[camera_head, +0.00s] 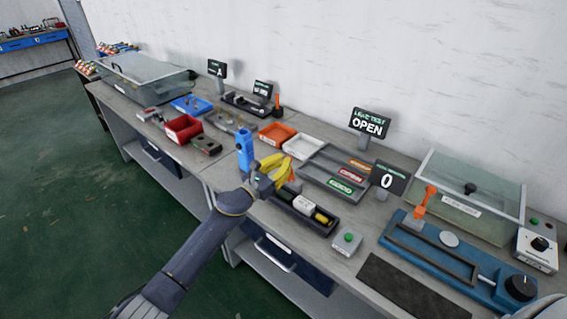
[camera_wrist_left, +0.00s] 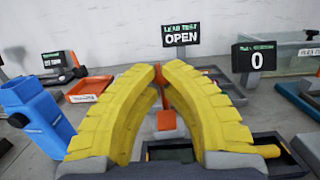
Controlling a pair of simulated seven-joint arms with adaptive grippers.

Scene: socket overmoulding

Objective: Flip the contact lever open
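No label marks the contact lever. One upright orange handle (camera_head: 425,200) stands on the blue fixture (camera_head: 395,238) at the right. Another orange handle (camera_head: 277,104) stands on a dark fixture (camera_head: 245,103) farther back; I cannot tell which is the lever. My left gripper (camera_head: 289,158) is over the middle of the bench, away from both. An orange piece (camera_wrist_left: 165,120) shows beyond, between the fingers. My right gripper is out of view.
A blue upright holder (camera_head: 244,150) stands just left of the left gripper. A dark tray (camera_head: 306,207) lies close on its right. Signs read OPEN (camera_head: 369,124) and 0 (camera_head: 388,181). A lidded clear box (camera_head: 470,200) stands behind the blue fixture. A dark mat (camera_head: 410,288) lies bare in front.

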